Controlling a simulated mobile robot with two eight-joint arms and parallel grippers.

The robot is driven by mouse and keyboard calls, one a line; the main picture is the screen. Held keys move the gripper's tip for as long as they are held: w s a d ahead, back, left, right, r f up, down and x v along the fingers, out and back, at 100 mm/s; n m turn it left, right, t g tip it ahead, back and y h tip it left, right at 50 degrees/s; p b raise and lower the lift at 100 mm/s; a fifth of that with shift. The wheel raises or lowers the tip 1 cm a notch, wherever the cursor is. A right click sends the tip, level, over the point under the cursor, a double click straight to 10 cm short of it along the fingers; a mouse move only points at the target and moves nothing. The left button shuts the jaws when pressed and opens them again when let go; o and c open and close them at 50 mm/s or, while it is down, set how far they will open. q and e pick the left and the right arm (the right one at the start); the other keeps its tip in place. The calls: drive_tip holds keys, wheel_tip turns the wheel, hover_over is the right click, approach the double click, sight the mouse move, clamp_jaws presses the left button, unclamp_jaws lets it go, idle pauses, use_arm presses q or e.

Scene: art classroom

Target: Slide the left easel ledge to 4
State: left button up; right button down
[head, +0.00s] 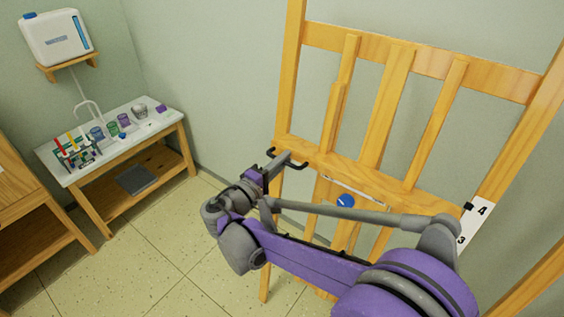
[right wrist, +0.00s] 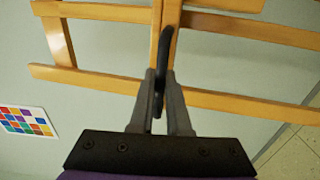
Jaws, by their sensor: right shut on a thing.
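The wooden easel (head: 375,100) stands in front of me, and its ledge (head: 415,193) is a crossbar sloping down to the right in the head view. A black handle (head: 298,163) sits at the ledge's left end. My right gripper (head: 278,163) is shut on this handle; in the right wrist view the fingers (right wrist: 160,100) close around the black handle (right wrist: 164,50). A white scale strip (head: 475,222) at the ledge's right end shows 4 and 3. A black pointer (head: 468,206) lies at the strip's edge, close beside the 4. My left gripper is out of view.
A white-topped table (head: 150,127) with paint jars and brushes stands at the left, below a wall-mounted white tank (head: 58,38). A blue knob (head: 345,200) is on the easel below the ledge. Tiled floor (head: 150,240) is clear between table and easel.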

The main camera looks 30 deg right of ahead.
drive_tip(key=shift+r, duration=0.3)
drive_tip(key=c, duration=0.9)
unclamp_jaws()
drive_tip(key=shift+f, duration=0.1)
drive_tip(key=v, duration=1)
drive_tip(key=shift+s+a, duration=0.2)
drive_tip(key=shift+a, duration=0.15)
drive_tip(key=s+d+f+g+y+p, duration=0.3)
drive_tip(key=s+d+f+y+p, duration=0.15)
drive_tip(key=s+f+y, duration=0.5)
drive_tip(key=s+a+m+y, duration=0.1)
drive_tip(key=s+a+y, duration=0.1)
drive_tip(key=s, duration=0.1)
drive_tip(key=s+a+m+t+y+p, duration=0.1)
drive_tip(key=s+a+m+y, duration=0.1)
drive_tip(key=s+a, duration=0.1)
drive_tip(key=s+a+f+m+y+p, duration=0.1)
drive_tip(key=s+a+y, duration=0.2)
drive_tip(key=shift+t, duration=0.4)
